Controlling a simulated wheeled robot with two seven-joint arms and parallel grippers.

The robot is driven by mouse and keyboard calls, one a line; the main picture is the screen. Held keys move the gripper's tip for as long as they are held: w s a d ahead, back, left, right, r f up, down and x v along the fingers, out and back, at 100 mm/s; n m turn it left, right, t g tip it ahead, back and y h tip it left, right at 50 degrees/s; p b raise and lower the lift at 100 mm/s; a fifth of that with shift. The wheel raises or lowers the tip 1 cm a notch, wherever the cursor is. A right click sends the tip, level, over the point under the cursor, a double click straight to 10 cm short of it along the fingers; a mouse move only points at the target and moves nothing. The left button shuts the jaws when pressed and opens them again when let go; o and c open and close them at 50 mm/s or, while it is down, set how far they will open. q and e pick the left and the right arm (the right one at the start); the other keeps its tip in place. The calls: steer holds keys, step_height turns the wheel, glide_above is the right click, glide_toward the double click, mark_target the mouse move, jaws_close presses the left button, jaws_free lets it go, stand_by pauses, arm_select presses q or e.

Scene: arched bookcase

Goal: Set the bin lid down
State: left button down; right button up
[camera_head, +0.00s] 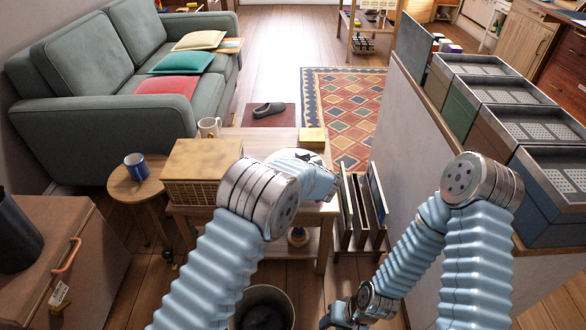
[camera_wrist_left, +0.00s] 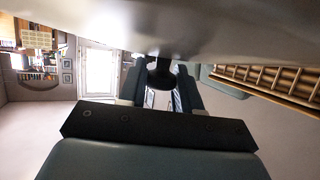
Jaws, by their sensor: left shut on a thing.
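The bin lid (camera_wrist_left: 100,28) is a smooth grey metallic surface across the top of the left wrist view, with a black knob (camera_wrist_left: 160,72). My left gripper (camera_wrist_left: 162,88) is shut on this knob between its two dark fingers. An open round bin (camera_head: 286,298) with a dark inside stands on the floor at the bottom, partly behind my left arm. My right gripper (camera_head: 338,318) is low near the bottom edge; its opening is unclear.
A wooden table (camera_head: 283,140) carries a wicker box (camera_head: 203,165), a cream mug (camera_head: 209,127) and a small yellow box (camera_head: 312,138). A round stool (camera_head: 120,187) holds a blue mug (camera_head: 135,165). An upright rack (camera_head: 362,210) stands right of the table. A brown chest (camera_head: 70,265) is at left.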

arm_select(q)
steer(key=shift+w+a+f, duration=0.1)
steer(key=shift+w+f, duration=0.9)
steer(key=shift+f, duration=1.75)
steer(key=shift+f, duration=0.1)
steer(key=c, duration=0.8)
jaws_free()
steer(key=shift+r, duration=0.2)
steer(key=v, duration=1.2)
